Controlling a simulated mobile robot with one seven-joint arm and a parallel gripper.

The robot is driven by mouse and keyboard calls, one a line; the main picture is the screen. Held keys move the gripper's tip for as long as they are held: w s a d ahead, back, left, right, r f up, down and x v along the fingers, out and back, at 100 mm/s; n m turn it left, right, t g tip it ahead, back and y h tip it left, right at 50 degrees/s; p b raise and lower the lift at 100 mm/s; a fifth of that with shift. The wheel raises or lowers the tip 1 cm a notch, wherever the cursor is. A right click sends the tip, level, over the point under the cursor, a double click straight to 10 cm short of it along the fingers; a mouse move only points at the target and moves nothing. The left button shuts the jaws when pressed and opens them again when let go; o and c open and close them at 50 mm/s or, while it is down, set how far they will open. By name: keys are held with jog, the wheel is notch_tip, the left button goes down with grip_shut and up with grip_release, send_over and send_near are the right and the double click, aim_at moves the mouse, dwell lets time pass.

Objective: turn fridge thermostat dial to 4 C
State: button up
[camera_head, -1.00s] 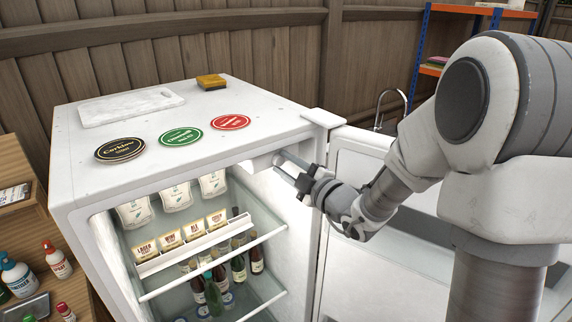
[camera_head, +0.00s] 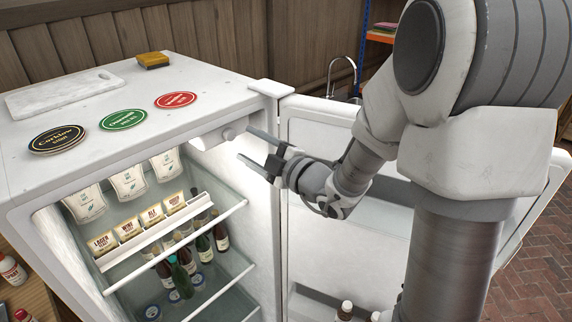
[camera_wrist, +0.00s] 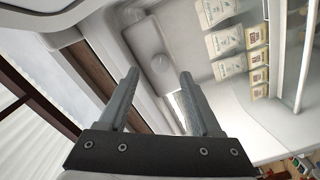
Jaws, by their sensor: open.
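The fridge (camera_head: 120,200) stands open, its door (camera_head: 335,130) swung out to the right. The thermostat dial (camera_head: 228,133) is a small white round knob under the fridge's ceiling, near the right wall. In the wrist view the dial (camera_wrist: 159,63) shows on a pale housing (camera_wrist: 165,85), ahead of and between the fingertips. Its marks are too small to read. My gripper (camera_head: 244,145) is open and empty, just right of the dial and apart from it. Its two fingers (camera_wrist: 160,80) also show in the wrist view.
A rack of small packets (camera_head: 150,216) and several bottles (camera_head: 190,255) stand below. Round mats (camera_head: 123,119), a white board (camera_head: 62,93) and a sponge (camera_head: 152,60) lie on top. The door is close to my arm.

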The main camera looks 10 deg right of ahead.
jog(key=b+v, duration=0.7)
jog(key=v, duration=0.5)
jog(key=shift+s+b, duration=0.3)
jog(key=shift+b, duration=0.05)
